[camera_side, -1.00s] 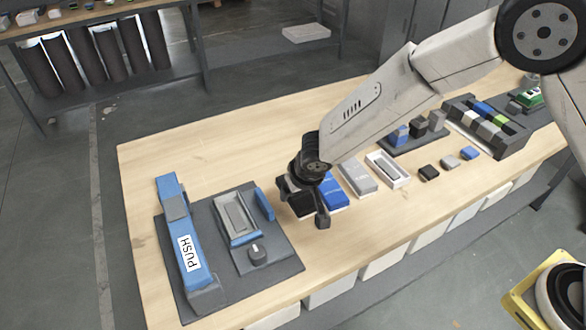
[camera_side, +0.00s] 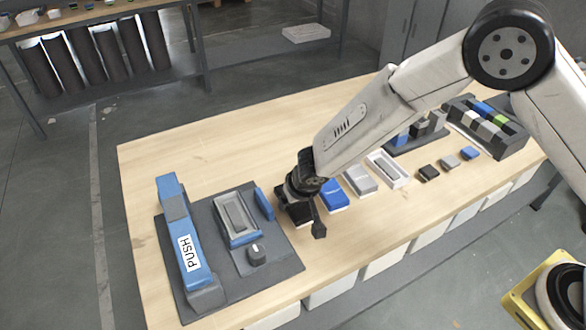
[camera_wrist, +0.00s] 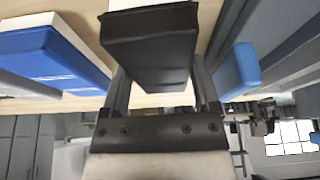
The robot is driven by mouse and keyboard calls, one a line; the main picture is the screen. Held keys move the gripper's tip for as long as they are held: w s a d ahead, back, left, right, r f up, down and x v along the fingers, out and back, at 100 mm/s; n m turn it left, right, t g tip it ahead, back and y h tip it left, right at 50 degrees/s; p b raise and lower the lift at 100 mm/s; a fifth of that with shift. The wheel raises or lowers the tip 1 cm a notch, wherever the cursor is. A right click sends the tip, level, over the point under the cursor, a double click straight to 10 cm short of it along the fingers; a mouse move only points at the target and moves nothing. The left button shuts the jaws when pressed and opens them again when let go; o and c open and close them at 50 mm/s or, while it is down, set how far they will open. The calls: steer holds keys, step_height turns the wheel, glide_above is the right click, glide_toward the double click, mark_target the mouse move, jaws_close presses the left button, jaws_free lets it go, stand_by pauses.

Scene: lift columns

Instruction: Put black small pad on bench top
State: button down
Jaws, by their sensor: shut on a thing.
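My gripper (camera_side: 308,208) is low over the bench top (camera_side: 190,150), right of the dark console base. It is shut on a black block, which shows between the fingers in the wrist view (camera_wrist: 150,45). In the side view the block is mostly hidden behind my gripper. I cannot tell whether the block touches what is under it. A separate small black pad (camera_side: 428,172) lies on the bench top further right, apart from my gripper. A small grey pad (camera_side: 449,161) and a small blue pad (camera_side: 469,153) lie beyond it.
A blue block on a white base (camera_side: 333,195) stands close to my gripper, with a grey one (camera_side: 360,179) and a white tray (camera_side: 387,169) beyond. A blue lever marked PUSH (camera_side: 190,250) stands at left. The bench's back left is clear.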

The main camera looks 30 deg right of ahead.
steer(key=shift+f, duration=0.1)
jaws_free()
steer(key=v, duration=1.2)
stand_by(0.3)
stand_by(0.5)
steer(key=s+d+r+g, duration=0.1)
steer(key=s+d, duration=0.6)
steer(key=d, duration=0.4)
steer(key=s+d+r, duration=0.1)
steer(key=s+d, duration=0.6)
steer(key=d, duration=0.4)
steer(key=shift+s+d+g, duration=0.25)
steer(key=shift+d+g, duration=0.15)
